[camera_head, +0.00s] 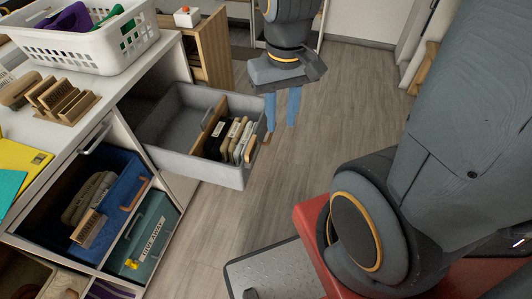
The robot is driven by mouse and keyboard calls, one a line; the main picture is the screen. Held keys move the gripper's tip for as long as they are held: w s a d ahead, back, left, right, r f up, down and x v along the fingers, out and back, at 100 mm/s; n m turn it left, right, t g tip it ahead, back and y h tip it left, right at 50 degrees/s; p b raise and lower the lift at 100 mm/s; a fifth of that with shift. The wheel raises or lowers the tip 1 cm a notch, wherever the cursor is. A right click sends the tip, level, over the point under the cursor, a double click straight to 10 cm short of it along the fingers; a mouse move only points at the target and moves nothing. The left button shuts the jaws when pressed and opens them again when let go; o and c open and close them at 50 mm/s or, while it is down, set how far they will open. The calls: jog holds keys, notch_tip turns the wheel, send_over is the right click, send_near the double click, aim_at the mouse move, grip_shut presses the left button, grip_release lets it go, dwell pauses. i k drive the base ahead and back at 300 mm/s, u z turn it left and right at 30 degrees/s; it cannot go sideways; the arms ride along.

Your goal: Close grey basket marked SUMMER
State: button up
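The grey basket (222,172) is pulled far out of the top cubby of the shelving, over the floor. It holds several upright dark and light items behind a wooden divider (214,121). Its front faces right, with a small tan piece (266,138) at that end; no SUMMER marking can be read from here. My gripper (281,127) points down just to the right of the basket's front end, its two blue fingers apart with floor showing between them. It appears empty; whether the left finger touches the basket I cannot tell.
A blue basket (132,203) and a teal basket marked GIVEAWAY (148,238) sit in lower cubbies. A white laundry basket (82,48) and a wooden holder (72,115) stand on the white top. A wooden cabinet (212,48) stands behind. Floor (225,220) is clear in front.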

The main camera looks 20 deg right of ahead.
aim_at(167, 134)
jog(key=z, duration=0.7)
jog(key=i, duration=0.65)
jog(key=u, duration=1)
